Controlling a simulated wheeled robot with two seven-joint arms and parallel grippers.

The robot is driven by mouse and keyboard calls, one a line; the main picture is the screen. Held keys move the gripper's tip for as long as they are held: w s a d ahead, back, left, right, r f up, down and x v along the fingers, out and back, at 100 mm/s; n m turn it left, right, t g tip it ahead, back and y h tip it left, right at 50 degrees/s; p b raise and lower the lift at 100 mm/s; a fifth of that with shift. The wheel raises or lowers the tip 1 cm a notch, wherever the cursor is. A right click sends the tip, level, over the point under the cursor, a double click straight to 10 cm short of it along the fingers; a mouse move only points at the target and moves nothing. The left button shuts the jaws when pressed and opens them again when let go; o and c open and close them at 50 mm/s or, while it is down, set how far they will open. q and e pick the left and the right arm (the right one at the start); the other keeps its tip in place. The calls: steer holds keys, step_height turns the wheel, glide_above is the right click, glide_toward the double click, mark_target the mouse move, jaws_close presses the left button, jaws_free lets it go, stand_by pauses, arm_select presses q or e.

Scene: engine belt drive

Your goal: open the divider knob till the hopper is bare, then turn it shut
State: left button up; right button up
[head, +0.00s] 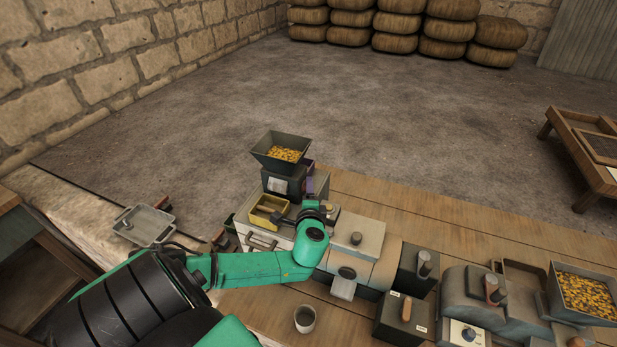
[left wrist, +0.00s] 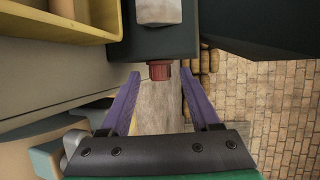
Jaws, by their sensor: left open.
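The hopper (head: 281,149) stands on a dark housing (head: 284,183) at the far end of the bench and holds a layer of yellow grain (head: 284,155). In the left wrist view a short red knob (left wrist: 160,69) sticks out of the dark housing (left wrist: 160,42); I take it for the divider knob. My left gripper (left wrist: 160,76) is open, its purple fingers on either side of the knob with a gap to each. In the head view only a bit of purple finger (head: 310,167) shows beside the housing, and the knob is hidden. My right gripper is not in view.
A yellow bin (head: 268,210) sits in front of the housing; its edge also shows in the left wrist view (left wrist: 60,38). A second grain-filled hopper (head: 585,297) stands at the right. A cup (head: 305,319), a grey tray (head: 144,224) and several machine blocks stand nearby.

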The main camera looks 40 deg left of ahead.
arm_select(q)
steer(key=shift+x, duration=1)
steer(key=shift+s+d+r, duration=0.1)
steer(key=shift+s+d, duration=0.05)
steer(key=shift+d, duration=0.05)
steer(key=shift+c, duration=0.8)
jaws_close()
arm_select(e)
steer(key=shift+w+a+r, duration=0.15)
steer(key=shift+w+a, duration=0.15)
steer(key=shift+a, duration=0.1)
